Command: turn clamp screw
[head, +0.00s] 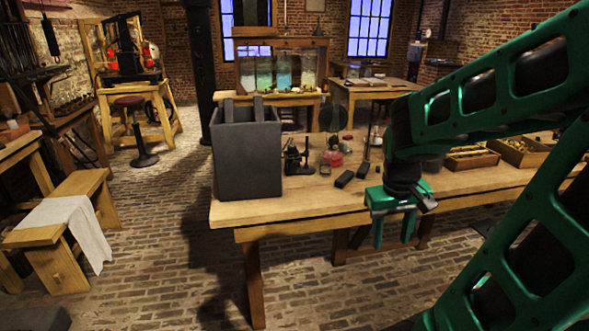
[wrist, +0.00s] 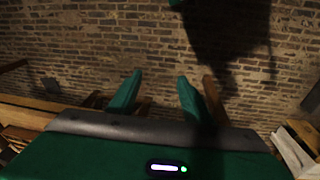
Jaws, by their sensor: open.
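My green gripper (head: 393,240) hangs at the front edge of the wooden workbench (head: 320,205), fingers pointing down. In the wrist view its two fingers (wrist: 159,90) are spread apart with nothing between them. A large dark grey jar (head: 247,160) stands on the bench's left end, with two plates (head: 243,108) sticking up from its top. My gripper is to the right of the jar and well apart from it. A small black device (head: 296,157) stands just right of the jar. I cannot make out the clamp screw in either view.
Small dark blocks (head: 345,179), a red-based item (head: 332,157) and wooden trays of small parts (head: 518,151) are on the bench. A low bench with a white cloth (head: 77,224) stands at left. The brick floor (head: 165,265) between is open.

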